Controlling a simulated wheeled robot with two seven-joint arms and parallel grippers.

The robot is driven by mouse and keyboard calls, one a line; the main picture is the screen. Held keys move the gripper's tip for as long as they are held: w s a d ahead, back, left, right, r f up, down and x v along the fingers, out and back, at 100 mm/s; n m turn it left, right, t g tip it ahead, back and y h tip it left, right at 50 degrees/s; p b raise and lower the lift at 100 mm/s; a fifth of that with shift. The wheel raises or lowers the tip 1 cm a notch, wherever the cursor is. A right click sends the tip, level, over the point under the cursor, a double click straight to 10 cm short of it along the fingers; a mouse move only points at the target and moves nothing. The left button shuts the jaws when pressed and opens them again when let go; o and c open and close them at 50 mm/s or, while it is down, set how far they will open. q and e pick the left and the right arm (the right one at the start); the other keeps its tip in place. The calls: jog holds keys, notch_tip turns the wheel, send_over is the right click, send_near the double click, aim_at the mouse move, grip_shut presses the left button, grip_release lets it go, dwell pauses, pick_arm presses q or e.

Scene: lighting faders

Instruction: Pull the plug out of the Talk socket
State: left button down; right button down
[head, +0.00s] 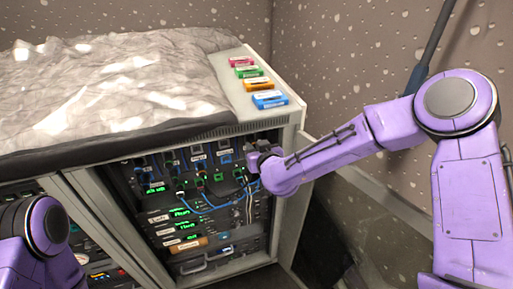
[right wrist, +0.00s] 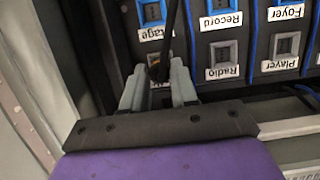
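My right gripper (head: 256,155) is at the upper right of the rack's socket panel in the head view. In the right wrist view its two grey fingers (right wrist: 160,80) stand apart on either side of a dark plug (right wrist: 157,70) with a bit of orange on it. A black cable (right wrist: 171,32) runs up from this plug. A white label between the fingers is mostly hidden, so I cannot read whether it says Talk. Whether the fingers touch the plug is hard to tell. My left arm shows at the lower left; its gripper is out of view.
Sockets labelled Stage (right wrist: 152,12), Record (right wrist: 219,6), Radio (right wrist: 224,52), Player (right wrist: 286,44) and Foyer (right wrist: 291,10) sit close by. Blue cables (head: 205,207) hang across the rack (head: 293,195). Coloured cassette-like blocks (head: 270,99) lie on top, beside a crumpled grey cover (head: 110,85).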

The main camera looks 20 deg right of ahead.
jog(key=shift+s, duration=0.1)
jog(key=shift+s+d+p, duration=0.1)
jog(key=shift+s+p, duration=0.3)
jog(key=shift+s, duration=1.85)
